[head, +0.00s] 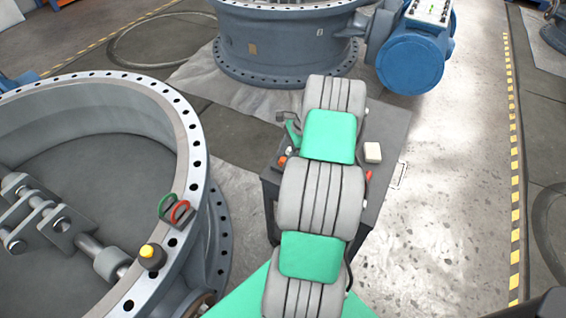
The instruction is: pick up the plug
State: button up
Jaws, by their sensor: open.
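I cannot tell for sure which item is the plug. A small orange-red piece (282,160) lies at the left edge of a dark grey table (385,135), with a small whitish piece (290,150) beside it. A dark part with a yellow top (147,251) sits on the flange of the near valve ring (185,140). My grey arm with green covers reaches over the table and hides its middle. I do not see my gripper's fingers.
A green and a red ring (180,211) stand on the near flange. The table also holds a green item (293,132), a cream block (372,152) and a red piece (368,176). A blue-grey valve (285,45) stands behind.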

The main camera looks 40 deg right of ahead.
jog(key=shift+c, duration=0.3)
grip_shut()
jog(key=shift+r, duration=0.1)
